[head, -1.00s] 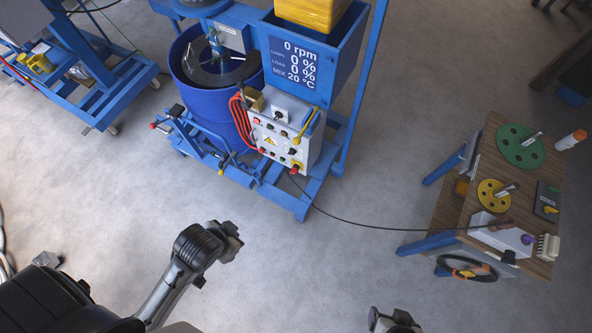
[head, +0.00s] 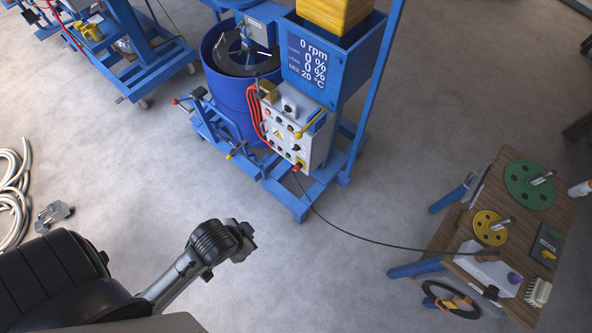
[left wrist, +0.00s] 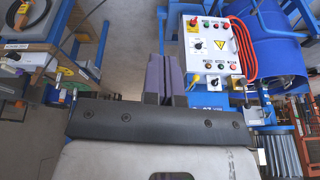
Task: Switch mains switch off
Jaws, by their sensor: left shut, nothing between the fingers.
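The white control box (head: 301,128) hangs on the blue mixer frame, with several knobs, buttons and a yellow warning triangle. A red knob on yellow (head: 299,166) sits at its lower right corner and a black rotary knob (head: 296,147) just above it. In the left wrist view, the box appears upside down, with the red knob (left wrist: 193,22) top left and the black knob (left wrist: 198,45) below it. I cannot tell which is the mains switch or its setting. My left gripper (head: 247,238) is shut, empty and apart from the box; its fingers (left wrist: 164,62) show in the wrist view. My right gripper is out of view.
A blue drum (head: 235,105) stands left of the box, with red cable (head: 255,112) between. A black cable runs to the wooden table (head: 470,215) at right, which holds discs and tools. The floor (head: 160,185) before the mixer is clear.

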